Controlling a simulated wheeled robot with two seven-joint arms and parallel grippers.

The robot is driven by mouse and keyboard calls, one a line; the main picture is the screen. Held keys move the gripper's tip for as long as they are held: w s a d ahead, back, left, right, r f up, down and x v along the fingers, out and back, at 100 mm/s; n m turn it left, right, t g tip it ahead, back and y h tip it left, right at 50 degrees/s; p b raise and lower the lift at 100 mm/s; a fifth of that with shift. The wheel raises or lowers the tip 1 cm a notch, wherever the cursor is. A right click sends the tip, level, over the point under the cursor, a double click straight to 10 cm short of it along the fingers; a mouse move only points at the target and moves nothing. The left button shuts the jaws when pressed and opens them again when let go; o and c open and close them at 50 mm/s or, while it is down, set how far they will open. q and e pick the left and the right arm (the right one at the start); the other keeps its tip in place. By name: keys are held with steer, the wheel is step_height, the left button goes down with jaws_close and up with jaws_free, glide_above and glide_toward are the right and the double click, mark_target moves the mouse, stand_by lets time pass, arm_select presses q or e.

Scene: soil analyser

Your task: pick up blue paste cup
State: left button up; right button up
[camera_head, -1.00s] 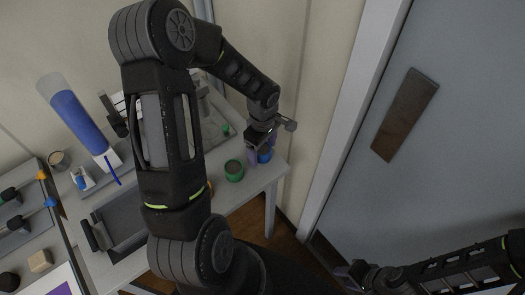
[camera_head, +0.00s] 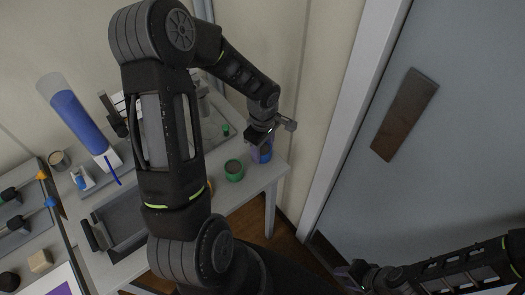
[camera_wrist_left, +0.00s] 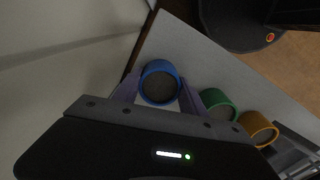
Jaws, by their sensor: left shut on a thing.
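The blue paste cup (camera_head: 263,154) is near the right end of the table in the head view, with dark paste inside. In the left wrist view the blue paste cup (camera_wrist_left: 160,83) sits between the two purple fingers. My left gripper (camera_head: 261,148) is shut on it, one finger on each side. I cannot tell whether the cup is lifted off the table. My right gripper (camera_head: 352,272) is at the bottom of the head view, away from the table; its jaws are too small and dark to read.
A green cup (camera_head: 234,171) stands close beside the blue one, and an orange cup (camera_wrist_left: 258,128) stands beyond it. A wall and door are to the right.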

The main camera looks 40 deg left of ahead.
mark_target(263, 148)
arm_select(q)
jaws_close()
step_height(263, 148, up, 10)
steer(key=shift+r+b, duration=0.1)
steer(key=shift+b, duration=0.6)
